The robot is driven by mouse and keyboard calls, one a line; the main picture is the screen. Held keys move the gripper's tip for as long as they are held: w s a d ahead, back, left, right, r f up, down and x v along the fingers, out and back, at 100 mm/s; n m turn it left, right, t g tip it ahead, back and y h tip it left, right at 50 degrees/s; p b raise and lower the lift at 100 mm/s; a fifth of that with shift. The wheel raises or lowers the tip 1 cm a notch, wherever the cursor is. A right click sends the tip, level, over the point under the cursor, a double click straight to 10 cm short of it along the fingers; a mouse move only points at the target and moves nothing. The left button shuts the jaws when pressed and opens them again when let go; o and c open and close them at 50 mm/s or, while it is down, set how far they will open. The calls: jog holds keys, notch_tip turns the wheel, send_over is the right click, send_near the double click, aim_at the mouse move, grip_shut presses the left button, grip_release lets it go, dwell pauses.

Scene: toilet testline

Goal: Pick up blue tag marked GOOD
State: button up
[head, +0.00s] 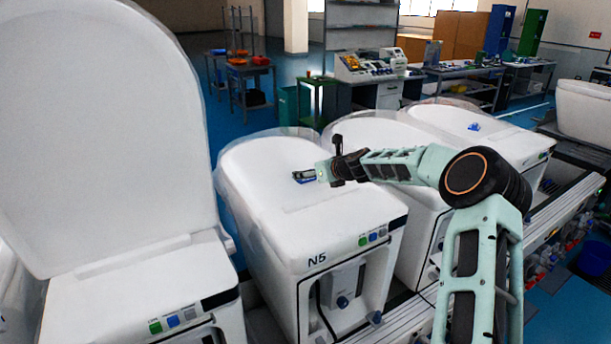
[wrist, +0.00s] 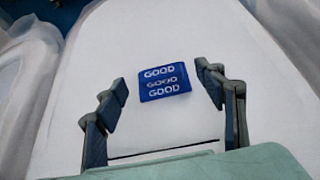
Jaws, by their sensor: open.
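The blue tag marked GOOD (wrist: 165,82) lies flat on the white lid of a toilet unit, with its printing repeated in white lines. In the wrist view my gripper (wrist: 161,88) is open, with one finger to the left of the tag and one to the right. The tag sits between the fingertips, and neither finger appears to touch it. In the head view my gripper (head: 304,177) is low over the lid of the unit marked N5 (head: 262,215). The tag is hard to make out there beside the dark fingers.
A unit with a raised lid (head: 105,130) stands at the left. More white units stand at the right, one with a small blue item (head: 474,127) on its lid. Workbenches and a control console (head: 370,65) are at the back. The lid around the tag is clear.

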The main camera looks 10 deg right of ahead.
jog(key=shift+x, duration=1.3)
jog(key=c, duration=1)
jog(key=shift+r, duration=0.1)
jog(key=shift+c, duration=0.2)
